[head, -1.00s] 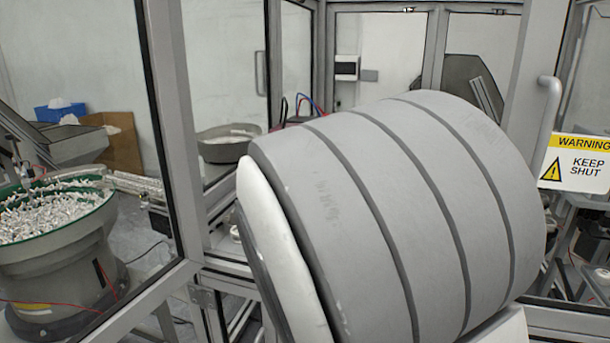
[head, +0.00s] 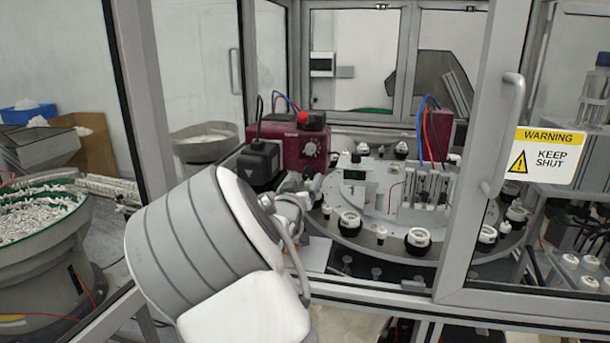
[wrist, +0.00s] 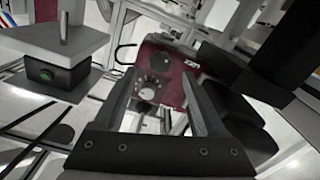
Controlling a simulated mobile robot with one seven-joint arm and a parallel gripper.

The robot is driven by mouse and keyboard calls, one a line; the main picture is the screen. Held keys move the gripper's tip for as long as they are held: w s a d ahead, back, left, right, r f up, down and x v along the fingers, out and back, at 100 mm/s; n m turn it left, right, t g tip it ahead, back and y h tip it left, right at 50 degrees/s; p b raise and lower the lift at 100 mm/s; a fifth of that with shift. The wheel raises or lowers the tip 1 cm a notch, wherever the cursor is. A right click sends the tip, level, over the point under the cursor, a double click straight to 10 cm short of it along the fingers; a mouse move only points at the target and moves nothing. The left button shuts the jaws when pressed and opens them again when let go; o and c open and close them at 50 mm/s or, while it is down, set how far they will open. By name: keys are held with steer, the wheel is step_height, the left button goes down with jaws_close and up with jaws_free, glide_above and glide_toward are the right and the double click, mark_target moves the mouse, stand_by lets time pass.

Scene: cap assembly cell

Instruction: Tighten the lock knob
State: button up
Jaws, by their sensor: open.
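A dark red unit (head: 300,141) stands behind my arm in the head view, with a pale round dial (head: 311,149) on its front. In the wrist view the red unit (wrist: 160,72) lies ahead between my fingers. Its face carries a black knob (wrist: 164,60) and, below it, the pale dial (wrist: 149,88); I cannot tell which is the lock knob. My gripper (wrist: 158,78) is open and empty, its fingers to either side of the dial in the picture and apparently short of it. In the head view my forearm hides part of the area in front of the unit.
A round turntable (head: 400,245) with several black-and-white caps is right of my arm. A glass door with a handle (head: 502,135) and a warning sign (head: 545,157) stands at right. A black box with a green button (wrist: 42,70) is left in the wrist view.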

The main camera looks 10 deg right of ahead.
mark_target(309, 173)
steer(key=shift+x, duration=2.4)
jaws_close()
